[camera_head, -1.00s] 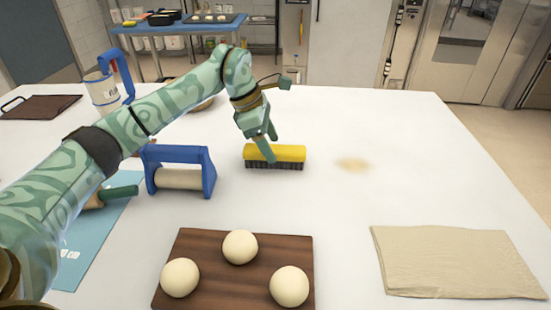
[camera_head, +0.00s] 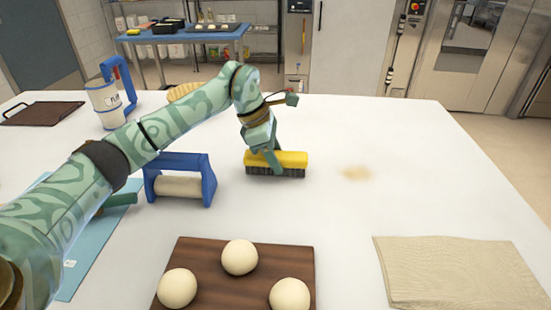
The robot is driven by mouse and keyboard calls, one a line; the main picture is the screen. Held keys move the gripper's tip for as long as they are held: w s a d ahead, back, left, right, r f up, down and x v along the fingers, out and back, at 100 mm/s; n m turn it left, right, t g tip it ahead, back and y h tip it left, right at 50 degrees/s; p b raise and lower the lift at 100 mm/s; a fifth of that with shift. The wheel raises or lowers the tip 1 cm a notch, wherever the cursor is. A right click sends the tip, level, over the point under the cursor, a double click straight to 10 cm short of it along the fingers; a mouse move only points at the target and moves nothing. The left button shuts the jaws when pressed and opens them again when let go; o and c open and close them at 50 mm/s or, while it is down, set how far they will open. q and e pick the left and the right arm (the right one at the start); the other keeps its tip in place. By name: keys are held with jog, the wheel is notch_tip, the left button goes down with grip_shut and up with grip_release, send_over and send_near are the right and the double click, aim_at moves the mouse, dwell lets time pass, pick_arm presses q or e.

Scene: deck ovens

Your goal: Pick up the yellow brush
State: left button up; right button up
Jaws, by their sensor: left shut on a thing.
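The yellow brush (camera_head: 291,159) has a yellow back and dark bristles facing down. It is on the white table near the middle of the view, bristles down, with no clear gap beneath it. My left gripper (camera_head: 271,162) reaches down from above and is shut on the brush, left of its middle. One finger shows in front of the brush; the other is mostly hidden. My right gripper is not in view.
A blue-framed roller (camera_head: 181,162) stands just left of the brush. A dark wooden board (camera_head: 213,262) with dough balls is in front, and a folded cloth (camera_head: 460,270) lies front right. A white-and-blue jug (camera_head: 104,101) stands back left.

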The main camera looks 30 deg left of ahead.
aim_at(282, 155)
pick_arm(q)
notch_tip(282, 155, up, 4)
jog(key=shift+s+d+f+p, duration=0.1)
jog(key=shift+s+d+p, duration=0.05)
jog(key=shift+p, duration=0.6)
jog(key=s+d+r+p, duration=0.4)
jog(key=s+d+r, duration=0.4)
jog(key=s+d, duration=0.1)
jog(key=shift+s+d+r+p, duration=0.3)
jog(key=shift+s+r, duration=0.05)
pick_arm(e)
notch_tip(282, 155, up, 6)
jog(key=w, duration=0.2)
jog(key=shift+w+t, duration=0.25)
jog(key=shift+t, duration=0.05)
